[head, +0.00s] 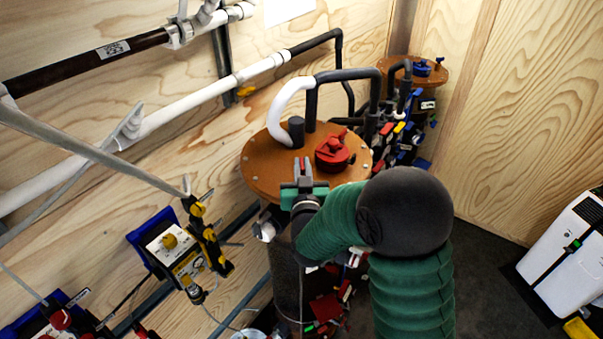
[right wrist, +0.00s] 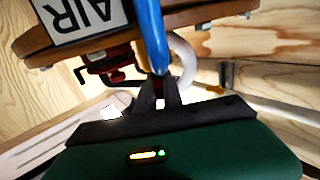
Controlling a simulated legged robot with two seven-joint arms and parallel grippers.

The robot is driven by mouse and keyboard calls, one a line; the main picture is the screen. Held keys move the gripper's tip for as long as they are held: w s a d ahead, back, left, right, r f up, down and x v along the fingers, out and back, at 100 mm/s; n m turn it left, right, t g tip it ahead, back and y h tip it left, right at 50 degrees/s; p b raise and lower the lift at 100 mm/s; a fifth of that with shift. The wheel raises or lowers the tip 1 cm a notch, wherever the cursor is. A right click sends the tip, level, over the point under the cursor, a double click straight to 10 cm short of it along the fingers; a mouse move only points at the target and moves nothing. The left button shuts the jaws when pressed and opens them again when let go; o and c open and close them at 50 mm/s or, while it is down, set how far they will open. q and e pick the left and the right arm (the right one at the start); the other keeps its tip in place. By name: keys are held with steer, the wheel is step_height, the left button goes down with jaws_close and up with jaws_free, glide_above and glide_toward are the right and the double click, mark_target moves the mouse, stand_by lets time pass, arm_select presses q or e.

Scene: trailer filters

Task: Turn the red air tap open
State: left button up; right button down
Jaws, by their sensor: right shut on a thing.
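My right gripper (head: 302,165) reaches in from the lower right, over the near edge of a round orange-brown lid (head: 262,182). Its narrow fingers are shut, and a little red shows at their tips, apparently the red air tap's handle. In the right wrist view my fingertips (right wrist: 160,90) meet close to red parts and a blue bar (right wrist: 152,35); the grip itself is mostly hidden. A white AIR label (right wrist: 85,18) shows there beside a brown disc edge. A larger red knob (head: 333,151) stands on the lid, right of my gripper. My left gripper is not in view.
A white bent pipe (head: 288,108) and dark pipes rise from the lid. A second brown lid (head: 428,70) with a blue knob stands behind. A yellow-knobbed box (head: 172,245) hangs on the left wall. A white appliance (head: 570,240) stands at right on the dark floor.

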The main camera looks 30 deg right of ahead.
steer(key=n+y+b, duration=0.1)
steer(key=y, duration=0.1)
steer(key=f+n+t+y+b, duration=0.1)
steer(key=shift+s+d+n+t+y, duration=0.2)
steer(key=shift+n+t+y, duration=0.1)
steer(key=shift+n+y, duration=0.1)
steer(key=n+y+b, duration=0.1)
steer(key=y, duration=0.1)
steer(key=shift+w+r+n+t+y, duration=0.1)
steer(key=shift+r+n+t+y, duration=0.05)
steer(key=shift+n+t+y, duration=0.2)
steer(key=n+y, duration=0.2)
steer(key=y, duration=0.2)
steer(key=shift+r+n, duration=0.15)
steer(key=shift+n, duration=0.2)
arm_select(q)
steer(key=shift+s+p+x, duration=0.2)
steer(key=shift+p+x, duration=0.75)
arm_select(e)
steer(key=shift+n+g+y, duration=0.55)
steer(key=shift+n+y, duration=0.45)
steer(key=shift+y, duration=0.55)
steer(key=shift+n+g+y, duration=0.5)
steer(key=shift+n+y, duration=0.5)
steer(key=shift+y, duration=0.5)
